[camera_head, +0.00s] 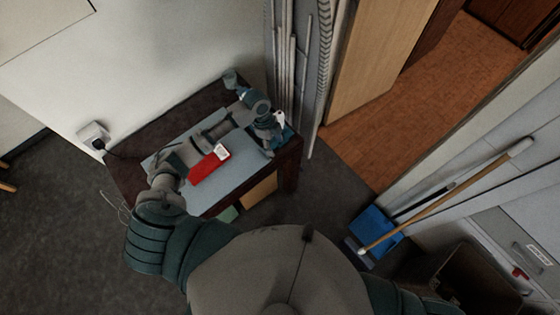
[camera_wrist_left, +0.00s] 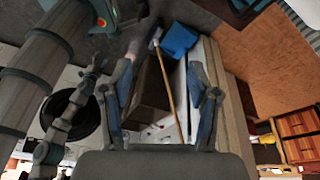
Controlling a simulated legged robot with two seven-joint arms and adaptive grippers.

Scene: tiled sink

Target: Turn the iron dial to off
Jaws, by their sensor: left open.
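A small white and blue object (camera_head: 284,129), probably the iron, is at the right end of the table in the head view. It is partly hidden by my left gripper (camera_head: 270,144), which is right beside it; I cannot tell whether they touch. The dial cannot be made out. In the left wrist view my left gripper (camera_wrist_left: 164,108) has its two fingers spread apart with nothing held between them. The iron does not show clearly there.
The dark table (camera_head: 128,172) has a pale blue cover (camera_head: 235,178) with a red item (camera_head: 208,168) on it. A wall plug (camera_head: 94,135) has a black cable. A blue dustpan (camera_head: 372,232) and a wooden stick (camera_head: 450,195) are at the right, by a dark bin (camera_head: 480,275).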

